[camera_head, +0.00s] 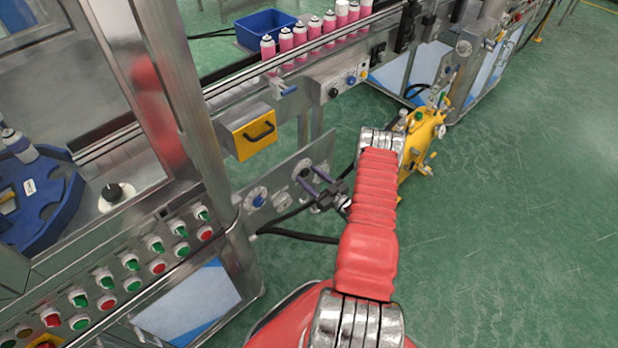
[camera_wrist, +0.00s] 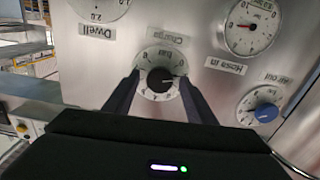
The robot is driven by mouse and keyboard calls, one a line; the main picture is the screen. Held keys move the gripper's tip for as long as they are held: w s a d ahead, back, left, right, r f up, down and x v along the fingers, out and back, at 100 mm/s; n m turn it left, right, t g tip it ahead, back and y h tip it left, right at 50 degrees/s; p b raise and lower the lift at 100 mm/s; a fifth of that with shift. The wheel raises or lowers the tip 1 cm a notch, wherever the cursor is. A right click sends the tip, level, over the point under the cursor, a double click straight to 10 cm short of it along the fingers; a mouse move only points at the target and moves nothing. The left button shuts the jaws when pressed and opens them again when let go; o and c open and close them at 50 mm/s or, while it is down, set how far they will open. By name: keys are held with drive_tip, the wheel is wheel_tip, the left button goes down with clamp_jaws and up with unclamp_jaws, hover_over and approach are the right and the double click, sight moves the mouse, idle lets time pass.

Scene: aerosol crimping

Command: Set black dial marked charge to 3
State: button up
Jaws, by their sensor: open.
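The black dial (camera_wrist: 159,83) sits on a round white scale in the middle of the wrist view. A label reading "Charge" (camera_wrist: 165,36) appears upside down above it. A light mark on the knob seems to point to the picture's right; the scale figures are too small to read surely. My gripper (camera_wrist: 159,76) is open, with one dark finger on each side of the knob. I cannot tell whether the fingers touch it. In the head view my gripper (camera_head: 312,186) is at the steel dial panel, and the black dial cannot be made out there.
The wrist view shows a "Dwell" dial (camera_wrist: 98,8), a pressure gauge (camera_wrist: 250,27) and a blue knob (camera_wrist: 266,112) close around. Green floor is clear at right.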

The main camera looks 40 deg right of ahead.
drive_tip(key=shift+w, duration=0.1)
drive_tip(key=shift+c, duration=0.5)
drive_tip(key=c, duration=0.9)
drive_tip(key=shift+a, duration=0.15)
drive_tip(key=shift+c, duration=0.3)
